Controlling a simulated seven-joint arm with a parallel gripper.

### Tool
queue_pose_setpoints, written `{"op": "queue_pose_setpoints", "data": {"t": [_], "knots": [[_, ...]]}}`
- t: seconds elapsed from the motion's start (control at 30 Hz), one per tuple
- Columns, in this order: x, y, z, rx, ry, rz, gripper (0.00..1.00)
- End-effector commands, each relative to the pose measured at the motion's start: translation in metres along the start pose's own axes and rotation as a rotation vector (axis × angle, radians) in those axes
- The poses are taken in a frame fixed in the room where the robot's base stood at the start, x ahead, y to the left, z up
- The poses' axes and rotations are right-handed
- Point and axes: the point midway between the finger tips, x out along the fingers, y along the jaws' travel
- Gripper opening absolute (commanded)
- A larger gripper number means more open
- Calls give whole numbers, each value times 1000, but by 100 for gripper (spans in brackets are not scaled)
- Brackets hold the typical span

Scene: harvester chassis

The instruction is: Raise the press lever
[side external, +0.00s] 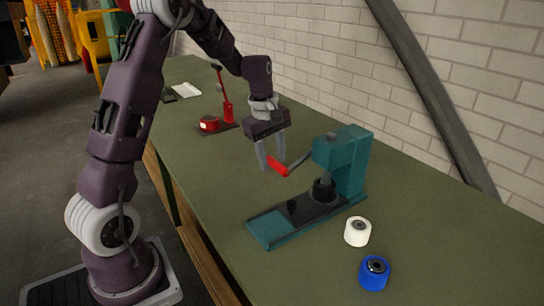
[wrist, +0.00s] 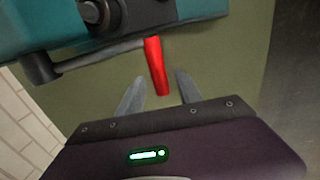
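The press (side external: 343,160) is a teal machine on the green bench, with a teal base plate and a dark ram in its middle. Its lever is a dark rod that slopes down to the left and ends in a red handle (side external: 277,166). In the wrist view the red handle (wrist: 157,66) points toward the space between my fingers. My gripper (side external: 271,157) is open just beside the handle, fingers pointing down. In the wrist view my gripper (wrist: 159,92) has a finger on either side of the handle's end, with gaps visible; the depth between them is hard to tell.
A white roller (side external: 357,231) and a blue roller (side external: 374,273) stand to the right of the press. A red device (side external: 227,108) with an upright lever and a red round part (side external: 209,124) stand farther back. A brick wall (side external: 440,75) runs behind the bench (side external: 220,190).

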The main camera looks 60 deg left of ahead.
Motion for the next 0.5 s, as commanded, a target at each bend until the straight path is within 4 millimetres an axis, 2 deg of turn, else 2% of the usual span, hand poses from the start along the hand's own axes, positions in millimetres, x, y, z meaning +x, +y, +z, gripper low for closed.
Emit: {"op": "queue_pose_setpoints", "data": {"t": [0.03, 0.2, 0.5], "knots": [[0, 0, 0, 0, 0, 0, 33], [0, 0, 0, 1, 0, 0, 0], [0, 0, 0, 1, 0, 0, 0]]}}
